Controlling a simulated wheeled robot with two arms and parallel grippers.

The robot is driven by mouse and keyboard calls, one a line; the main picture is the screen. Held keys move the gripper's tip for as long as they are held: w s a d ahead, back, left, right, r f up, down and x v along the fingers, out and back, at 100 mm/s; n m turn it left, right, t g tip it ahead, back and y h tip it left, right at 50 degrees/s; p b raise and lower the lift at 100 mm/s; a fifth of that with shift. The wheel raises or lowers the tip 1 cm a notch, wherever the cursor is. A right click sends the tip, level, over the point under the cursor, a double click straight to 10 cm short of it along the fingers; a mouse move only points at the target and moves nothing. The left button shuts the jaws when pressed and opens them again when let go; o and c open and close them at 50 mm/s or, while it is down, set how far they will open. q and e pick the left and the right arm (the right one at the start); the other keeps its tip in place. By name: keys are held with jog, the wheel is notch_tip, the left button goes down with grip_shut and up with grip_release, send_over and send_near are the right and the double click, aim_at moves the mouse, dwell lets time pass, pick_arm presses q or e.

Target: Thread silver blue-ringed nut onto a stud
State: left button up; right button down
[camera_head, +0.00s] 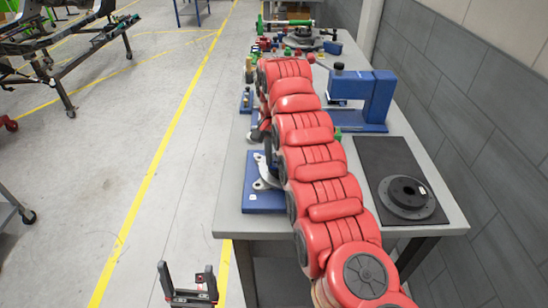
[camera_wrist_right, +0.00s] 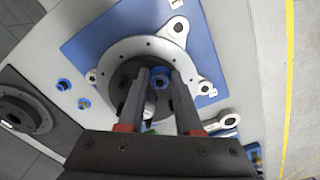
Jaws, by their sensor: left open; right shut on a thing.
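A silver nut with a blue ring (camera_wrist_right: 160,73) is between the fingertips of my right gripper (camera_wrist_right: 158,80), which is shut on it. It is over the dark hub in the middle of a silver round flange (camera_wrist_right: 118,52) on a blue base plate (camera_wrist_right: 85,42). I cannot tell whether the nut touches a stud; the fingers hide much of the hub. In the head view, my red right arm covers the right gripper and most of the fixture, leaving part of the blue plate (camera_head: 262,203) visible. My left gripper (camera_head: 187,284) is open and empty, off the table at bottom left.
Blue-ringed nuts (camera_wrist_right: 63,84) lie on the grey table beside the fixture. A dark disc with a hub (camera_head: 407,194) lies on a black mat (camera_head: 372,152). A blue press-like stand (camera_head: 375,100) and small coloured parts are further back.

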jog(key=shift+w+d+r, duration=0.1)
jog(key=shift+w+d, duration=0.05)
jog(key=shift+d, duration=0.25)
jog(key=shift+a+r+m+p, duration=0.1)
jog(key=shift+r+m+p, duration=0.1)
jog(key=shift+m+p, duration=0.6)
jog(key=shift+m, duration=0.7)
jog(key=shift+f+m, duration=0.25)
jog(key=shift+m, duration=0.05)
jog(key=shift+r, duration=0.1)
